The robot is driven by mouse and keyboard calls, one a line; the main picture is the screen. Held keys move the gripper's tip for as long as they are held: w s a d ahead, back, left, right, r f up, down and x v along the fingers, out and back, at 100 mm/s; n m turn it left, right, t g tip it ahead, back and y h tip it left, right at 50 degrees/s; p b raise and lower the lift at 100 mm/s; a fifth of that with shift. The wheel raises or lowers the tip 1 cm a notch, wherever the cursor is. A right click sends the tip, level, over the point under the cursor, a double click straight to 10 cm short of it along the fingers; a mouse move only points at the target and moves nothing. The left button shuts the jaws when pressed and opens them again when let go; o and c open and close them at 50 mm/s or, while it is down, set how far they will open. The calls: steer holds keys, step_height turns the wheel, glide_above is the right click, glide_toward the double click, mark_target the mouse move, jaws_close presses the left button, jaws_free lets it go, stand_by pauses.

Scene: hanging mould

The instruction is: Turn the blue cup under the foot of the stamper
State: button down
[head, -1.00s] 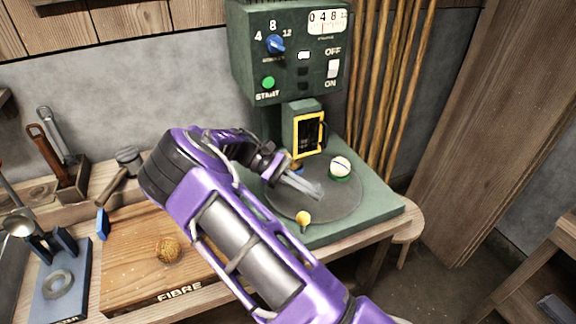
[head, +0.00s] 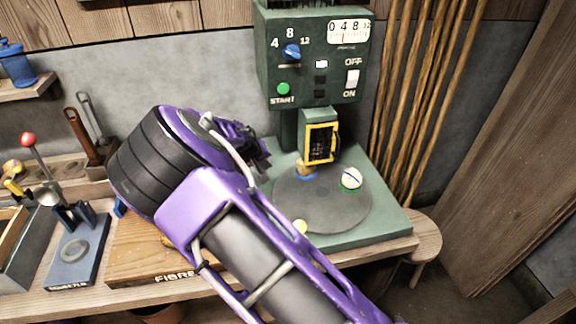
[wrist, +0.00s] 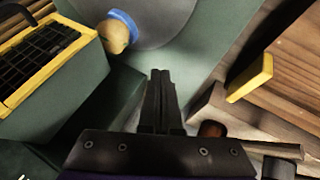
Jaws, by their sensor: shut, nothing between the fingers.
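The stamper is a green machine (head: 312,75) with a yellow-framed black part (head: 320,143) low on its front. A grey round turntable (head: 335,213) lies below it. The blue cup (head: 306,178), with a tan ball in it, is on the turntable's far left part, just left of and below the yellow frame. In the wrist view the blue cup (wrist: 124,20) is at the top, left of my fingers, beside the yellow frame (wrist: 88,43). My gripper (wrist: 160,75) is shut and empty, apart from the cup. In the head view my arm hides the fingers.
A green cup with a white ball (head: 351,178) sits at the turntable's right. A yellow ball (head: 300,226) is at its front edge. A wooden board marked FIBRE (head: 150,270) and a blue press stand (head: 75,255) are on the left. Poles (head: 425,100) stand right.

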glide_toward(289, 170)
steer(key=f, duration=0.1)
steer(key=a+f, duration=0.1)
steer(key=f, duration=0.1)
steer(key=w+a+f, duration=0.1)
steer(key=shift+f, duration=0.25)
steer(key=d, duration=0.1)
steer(key=w+d, duration=0.1)
steer(key=shift+w+d, duration=0.3)
steer(key=shift+w, duration=0.05)
steer(key=shift+w+d, duration=0.2)
steer(key=shift+d, duration=0.15)
